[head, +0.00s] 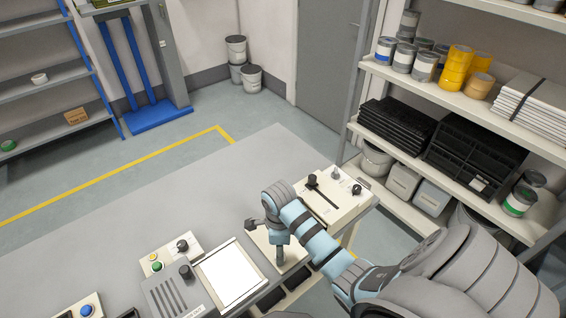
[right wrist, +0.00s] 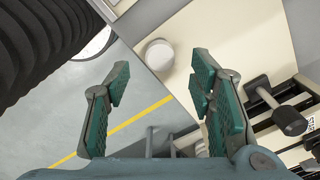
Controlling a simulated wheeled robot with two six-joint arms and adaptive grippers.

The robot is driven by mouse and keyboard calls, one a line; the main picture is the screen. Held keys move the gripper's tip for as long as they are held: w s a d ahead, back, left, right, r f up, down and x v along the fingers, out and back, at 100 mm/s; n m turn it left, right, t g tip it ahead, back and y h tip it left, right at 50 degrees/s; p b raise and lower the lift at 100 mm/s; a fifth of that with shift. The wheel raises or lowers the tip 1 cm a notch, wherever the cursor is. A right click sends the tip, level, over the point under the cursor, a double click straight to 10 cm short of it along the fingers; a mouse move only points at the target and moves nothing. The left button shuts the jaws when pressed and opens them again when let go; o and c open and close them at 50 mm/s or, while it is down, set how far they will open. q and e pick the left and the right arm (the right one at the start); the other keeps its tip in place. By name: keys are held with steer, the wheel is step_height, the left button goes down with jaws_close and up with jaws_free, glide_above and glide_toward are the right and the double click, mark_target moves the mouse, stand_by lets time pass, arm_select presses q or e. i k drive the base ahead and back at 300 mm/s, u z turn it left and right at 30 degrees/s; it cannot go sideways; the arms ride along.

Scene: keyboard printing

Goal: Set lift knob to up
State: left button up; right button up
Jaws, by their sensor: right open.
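My right gripper (right wrist: 160,78) is open and empty in the right wrist view, its two teal-padded fingers wide apart. A pale round cap (right wrist: 160,55) on a cream surface (right wrist: 220,35) appears between and beyond the fingertips; I see no contact. A dark knob on a stem (right wrist: 288,118) lies to the right of the right finger. In the head view, my right arm reaches over the bench, and its fingers cannot be made out. A cream panel at the right has a black slider knob (head: 312,181) and a small dark knob (head: 357,188). No label identifies the lift knob. My left gripper is out of view.
Loaded shelves (head: 410,85) stand at the right.

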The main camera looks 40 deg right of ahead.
mark_target(335, 175)
steer(key=z, duration=1.7)
